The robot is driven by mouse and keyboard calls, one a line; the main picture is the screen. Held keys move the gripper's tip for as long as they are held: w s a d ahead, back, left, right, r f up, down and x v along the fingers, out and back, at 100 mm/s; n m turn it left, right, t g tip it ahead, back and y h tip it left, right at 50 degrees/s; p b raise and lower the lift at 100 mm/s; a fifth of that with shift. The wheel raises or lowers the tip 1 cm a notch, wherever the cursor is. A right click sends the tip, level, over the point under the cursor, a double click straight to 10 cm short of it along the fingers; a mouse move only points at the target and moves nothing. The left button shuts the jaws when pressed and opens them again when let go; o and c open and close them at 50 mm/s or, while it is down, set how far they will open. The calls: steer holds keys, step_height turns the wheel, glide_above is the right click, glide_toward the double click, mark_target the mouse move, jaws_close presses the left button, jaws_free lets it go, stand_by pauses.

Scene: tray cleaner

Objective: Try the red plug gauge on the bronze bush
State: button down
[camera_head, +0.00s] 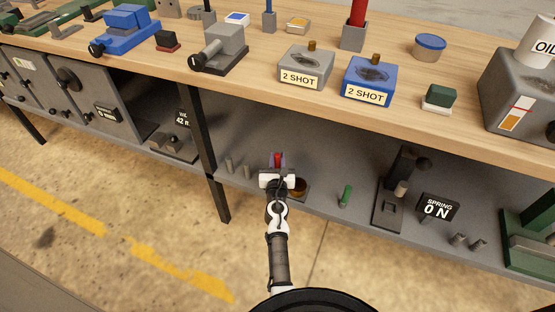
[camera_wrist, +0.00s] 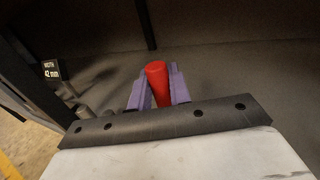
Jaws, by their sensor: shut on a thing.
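My gripper (camera_head: 278,165) reaches over the lower shelf in the head view and is shut on the red plug gauge (camera_head: 277,159). In the wrist view the red plug gauge (camera_wrist: 157,84) stands between the purple fingers of my gripper (camera_wrist: 158,92). The bronze bush (camera_head: 299,188) sits on a dark block on the shelf, just right of my gripper in the head view. My gripper partly hides it. The bush cannot be made out in the wrist view.
A green plug (camera_head: 345,195) stands on the lower shelf (camera_head: 320,160) to the right. Grey pins (camera_head: 236,168) stand to the left. A dark press-like fixture (camera_head: 394,192) and the "SPRING 0 N" sign (camera_head: 437,207) are further right. The wooden bench top (camera_head: 270,84) overhangs the shelf.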

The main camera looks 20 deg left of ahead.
steer(key=shift+f+b, duration=0.35)
steer(key=shift+b, duration=0.05)
steer(key=shift+r+p, duration=0.35)
stand_by(0.5)
